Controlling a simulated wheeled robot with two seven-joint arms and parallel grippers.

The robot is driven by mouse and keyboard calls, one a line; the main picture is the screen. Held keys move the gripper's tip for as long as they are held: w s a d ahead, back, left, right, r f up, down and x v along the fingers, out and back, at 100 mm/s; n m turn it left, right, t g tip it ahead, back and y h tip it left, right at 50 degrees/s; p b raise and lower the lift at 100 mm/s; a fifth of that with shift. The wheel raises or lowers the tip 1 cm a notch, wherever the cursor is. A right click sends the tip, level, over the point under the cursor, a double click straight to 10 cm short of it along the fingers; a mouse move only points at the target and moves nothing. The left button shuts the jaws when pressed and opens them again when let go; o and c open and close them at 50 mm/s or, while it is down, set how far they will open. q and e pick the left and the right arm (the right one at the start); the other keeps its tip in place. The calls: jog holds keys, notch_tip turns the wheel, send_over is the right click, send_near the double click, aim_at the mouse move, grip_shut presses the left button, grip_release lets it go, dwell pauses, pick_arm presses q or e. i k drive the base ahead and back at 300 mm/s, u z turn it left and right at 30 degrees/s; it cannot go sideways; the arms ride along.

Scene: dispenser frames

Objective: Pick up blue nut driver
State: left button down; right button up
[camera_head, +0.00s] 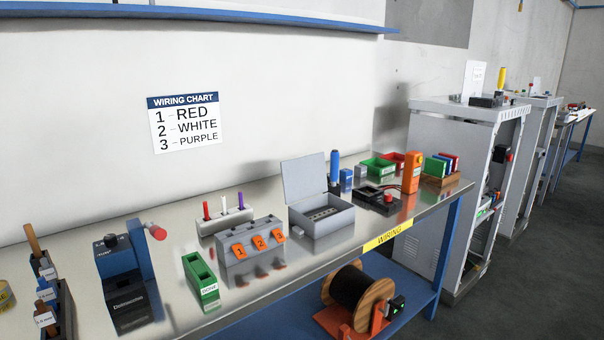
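A tool with a blue handle (335,167), which looks like the blue nut driver, stands upright on the metal table toward the back. It is just behind and right of an open grey box (322,222), and its lower end is partly hidden by the box. Neither of my grippers shows in the head view.
The table (290,283) is crowded. A grey block with numbered orange tags (250,250), a green bin (201,281) and a blue machine (123,260) stand left of the box. A black device (378,199) and an orange tester (411,173) stand right of the tool.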

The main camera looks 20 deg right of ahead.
aim_at(334, 167)
jog(key=z, duration=2.15)
jog(key=i, duration=2.45)
jog(key=u, duration=3.1)
